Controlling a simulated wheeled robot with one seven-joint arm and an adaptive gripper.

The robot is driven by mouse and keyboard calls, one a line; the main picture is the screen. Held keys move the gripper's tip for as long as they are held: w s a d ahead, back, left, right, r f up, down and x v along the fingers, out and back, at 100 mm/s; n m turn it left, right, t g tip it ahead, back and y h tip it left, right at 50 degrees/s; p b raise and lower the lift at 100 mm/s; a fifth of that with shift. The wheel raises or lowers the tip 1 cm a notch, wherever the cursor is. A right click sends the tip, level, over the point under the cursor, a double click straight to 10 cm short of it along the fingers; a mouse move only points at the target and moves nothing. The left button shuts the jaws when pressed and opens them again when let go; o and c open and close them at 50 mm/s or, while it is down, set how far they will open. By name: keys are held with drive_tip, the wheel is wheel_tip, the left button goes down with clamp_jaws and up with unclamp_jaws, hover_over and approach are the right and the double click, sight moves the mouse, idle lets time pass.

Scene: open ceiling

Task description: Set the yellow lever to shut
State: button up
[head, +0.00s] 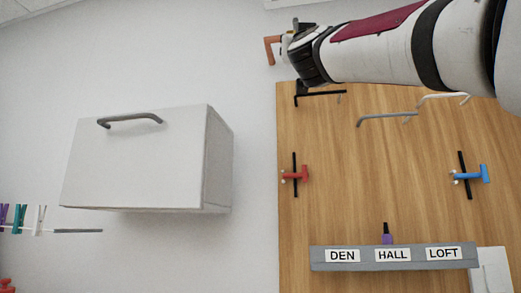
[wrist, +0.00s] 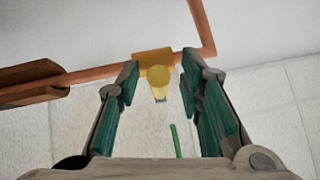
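A yellow valve (wrist: 151,57) sits on a copper pipe in the wrist view. Its yellow lever (wrist: 159,80) has a round hub and a short tapering handle that points toward the lower part of the picture. My gripper (wrist: 160,77) is open, with a green-padded finger on each side of the lever and a visible gap to each. In the head view my gripper (head: 292,47) is at the upper middle by the wall, and it mostly hides the valve there.
The copper pipe (wrist: 95,75) runs across and bends upward at right; it also shows in the head view (head: 269,48). A thin green strip (wrist: 175,140) stands below the lever. A wooden board (head: 340,205) with red and blue levers and a white box (head: 135,165) are below.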

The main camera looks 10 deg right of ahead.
drive_tip(key=v, duration=1.2)
idle(0.5)
